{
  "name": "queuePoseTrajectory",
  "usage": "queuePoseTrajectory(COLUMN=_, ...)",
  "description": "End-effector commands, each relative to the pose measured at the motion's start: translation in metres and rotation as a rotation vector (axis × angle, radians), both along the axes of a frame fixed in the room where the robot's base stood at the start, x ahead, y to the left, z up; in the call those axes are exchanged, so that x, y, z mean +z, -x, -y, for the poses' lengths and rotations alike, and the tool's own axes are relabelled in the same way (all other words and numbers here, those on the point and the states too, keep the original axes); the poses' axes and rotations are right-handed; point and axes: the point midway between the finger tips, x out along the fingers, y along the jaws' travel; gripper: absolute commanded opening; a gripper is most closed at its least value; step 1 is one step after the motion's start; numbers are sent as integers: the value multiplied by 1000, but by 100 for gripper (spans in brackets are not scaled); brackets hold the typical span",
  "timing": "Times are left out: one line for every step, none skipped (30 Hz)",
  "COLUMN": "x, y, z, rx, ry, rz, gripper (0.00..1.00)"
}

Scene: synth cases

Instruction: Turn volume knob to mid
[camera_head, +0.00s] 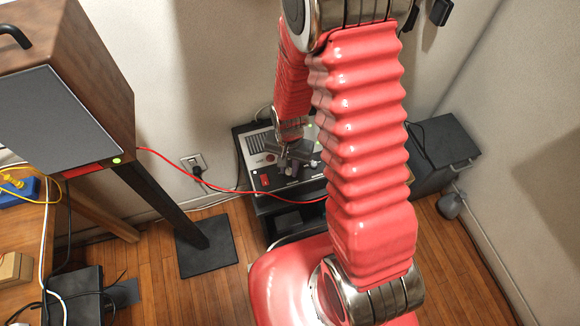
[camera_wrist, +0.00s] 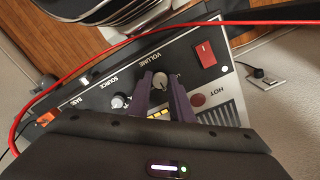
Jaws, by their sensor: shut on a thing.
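The knob's pointer is too small to read.
A red switch (camera_wrist: 204,53), a brown-red button (camera_wrist: 198,99) and the source knob (camera_wrist: 120,101) sit close by on the panel. A red cable (camera_head: 220,183) crosses before the device in the head view. A wooden speaker cabinet (camera_head: 105,55) stands at left.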

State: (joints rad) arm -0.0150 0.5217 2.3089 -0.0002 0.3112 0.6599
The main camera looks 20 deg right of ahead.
Motion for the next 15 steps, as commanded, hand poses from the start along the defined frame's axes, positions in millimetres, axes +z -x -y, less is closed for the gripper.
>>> queuePoseTrajectory(x=0, y=0, z=0, rx=-6, ry=1, rz=1, gripper=0)
queuePoseTrajectory(x=0, y=0, z=0, rx=-8, ry=1, rz=1, gripper=0)
queuePoseTrajectory(x=0, y=0, z=0, rx=-10, ry=0, rz=1, gripper=0)
queuePoseTrajectory(x=0, y=0, z=0, rx=-11, ry=0, rz=1, gripper=0)
queuePoseTrajectory(x=0, y=0, z=0, rx=-12, ry=0, rz=1, gripper=0)
queuePoseTrajectory(x=0, y=0, z=0, rx=-12, ry=0, rz=1, gripper=0)
queuePoseTrajectory(x=0, y=0, z=0, rx=-12, ry=0, rz=1, gripper=0)
queuePoseTrajectory(x=0, y=0, z=0, rx=-11, ry=0, rz=1, gripper=0)
queuePoseTrajectory(x=0, y=0, z=0, rx=-11, ry=0, rz=1, gripper=0)
queuePoseTrajectory(x=0, y=0, z=0, rx=-11, ry=0, rz=1, gripper=0)
queuePoseTrajectory(x=0, y=0, z=0, rx=-11, ry=0, rz=1, gripper=0)
queuePoseTrajectory(x=0, y=0, z=0, rx=-11, ry=0, rz=1, gripper=0)
queuePoseTrajectory(x=0, y=0, z=0, rx=-11, ry=0, rz=1, gripper=20)
queuePoseTrajectory(x=0, y=0, z=0, rx=-11, ry=0, rz=1, gripper=22)
queuePoseTrajectory(x=0, y=0, z=0, rx=-10, ry=0, rz=1, gripper=25)
